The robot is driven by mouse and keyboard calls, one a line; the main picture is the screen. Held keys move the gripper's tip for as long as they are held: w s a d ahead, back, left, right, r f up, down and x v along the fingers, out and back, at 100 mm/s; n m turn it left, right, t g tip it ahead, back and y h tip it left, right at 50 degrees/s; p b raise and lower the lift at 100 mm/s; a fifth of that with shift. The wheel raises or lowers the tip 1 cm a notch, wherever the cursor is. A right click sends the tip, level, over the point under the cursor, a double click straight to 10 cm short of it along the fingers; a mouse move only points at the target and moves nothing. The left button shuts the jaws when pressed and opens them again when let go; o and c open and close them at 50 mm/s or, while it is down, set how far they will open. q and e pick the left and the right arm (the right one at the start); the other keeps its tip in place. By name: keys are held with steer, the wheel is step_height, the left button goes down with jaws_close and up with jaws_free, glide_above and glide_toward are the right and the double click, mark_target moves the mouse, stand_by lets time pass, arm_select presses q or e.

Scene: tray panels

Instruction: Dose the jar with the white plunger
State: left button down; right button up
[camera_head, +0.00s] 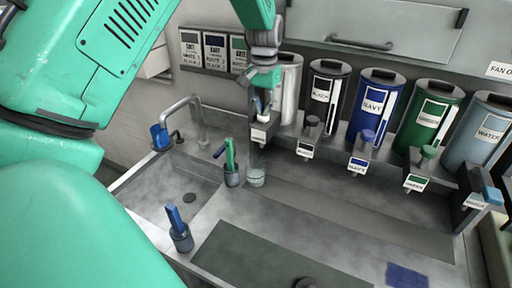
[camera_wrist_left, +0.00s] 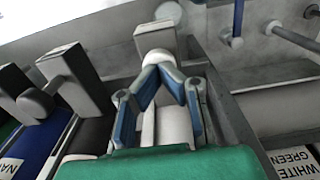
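The white plunger (camera_head: 262,117) is on the dispenser of the white canister (camera_head: 289,92), at the left end of the canister row. My left gripper (camera_head: 262,88) is directly above it, pointing down. In the left wrist view its blue-padded fingertips come together at the pale plunger knob (camera_wrist_left: 157,60); it looks shut, and contact is hard to tell. The clear jar (camera_head: 256,174) stands below the white plunger; a pale round shape that may be it shows in the left wrist view (camera_wrist_left: 168,13). My right gripper is not in view.
Black (camera_head: 325,92), navy (camera_head: 374,102), green (camera_head: 429,118) and water (camera_head: 487,132) dispensers stand to the right. A sink tap (camera_head: 188,104), a blue-handled holder (camera_head: 181,230) and a green-handled holder (camera_head: 231,168) are at left. A blue cloth (camera_head: 407,275) lies front right.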

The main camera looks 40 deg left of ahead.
arm_select(q)
steer(key=shift+r+p, duration=0.55)
steer(key=shift+r, duration=1.8)
step_height(320, 180, up, 6)
steer(key=shift+f, duration=0.1)
